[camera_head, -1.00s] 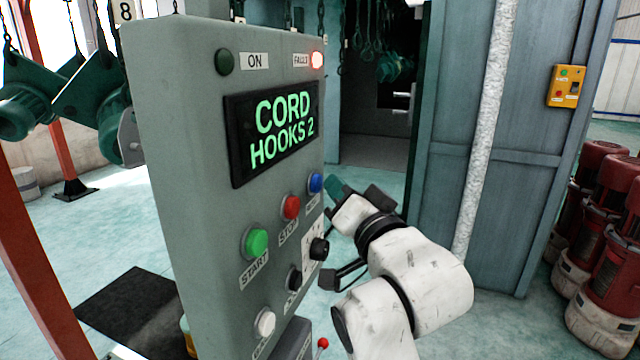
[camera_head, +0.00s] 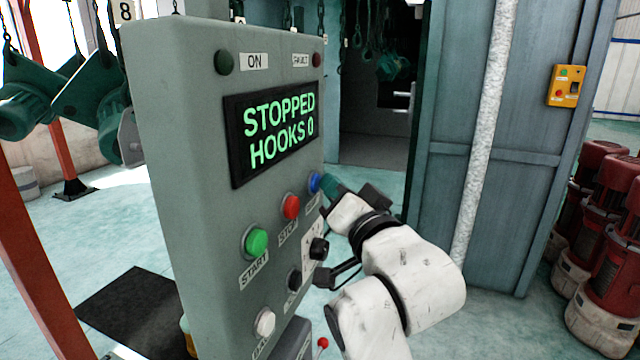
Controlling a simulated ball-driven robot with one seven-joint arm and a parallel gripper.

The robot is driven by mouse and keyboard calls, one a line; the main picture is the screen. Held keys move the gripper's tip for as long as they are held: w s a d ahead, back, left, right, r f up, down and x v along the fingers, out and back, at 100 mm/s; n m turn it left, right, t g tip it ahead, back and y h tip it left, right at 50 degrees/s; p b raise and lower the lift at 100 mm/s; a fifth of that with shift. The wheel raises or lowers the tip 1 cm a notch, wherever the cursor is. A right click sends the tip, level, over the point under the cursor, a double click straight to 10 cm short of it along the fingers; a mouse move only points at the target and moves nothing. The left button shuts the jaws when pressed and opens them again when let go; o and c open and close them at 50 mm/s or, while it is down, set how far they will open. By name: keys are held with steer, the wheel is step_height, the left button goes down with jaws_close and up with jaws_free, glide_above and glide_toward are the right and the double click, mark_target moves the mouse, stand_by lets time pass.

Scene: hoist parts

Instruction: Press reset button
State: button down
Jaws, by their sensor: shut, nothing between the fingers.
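A grey control panel (camera_head: 180,180) stands in front of me. Its screen (camera_head: 277,131) reads "STOPPED HOOKS 0", and the fault lamp (camera_head: 317,60) is dark. The blue button (camera_head: 314,183) is at the panel's right edge, with a label below it that is partly hidden.
Black knobs (camera_head: 319,248) and a white button (camera_head: 265,322) are lower on the panel. A small red-topped lever (camera_head: 322,343) is below. A blue-grey cabin (camera_head: 480,200) stands behind my arm. Red machines (camera_head: 600,240) stand at the right.

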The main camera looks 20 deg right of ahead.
steer(key=shift+s+d+p, duration=0.3)
steer(key=shift+s+d, duration=0.2)
steer(key=shift+d, duration=0.1)
steer(key=shift+d, duration=0.1)
steer(key=shift+s+d+p, duration=0.35)
steer(key=shift+s+d, duration=0.4)
steer(key=shift+d, duration=0.25)
steer(key=shift+s+d+p, duration=0.3)
steer(key=shift+s+d, duration=0.4)
steer(key=shift+d, duration=0.25)
steer(key=shift+f, duration=0.1)
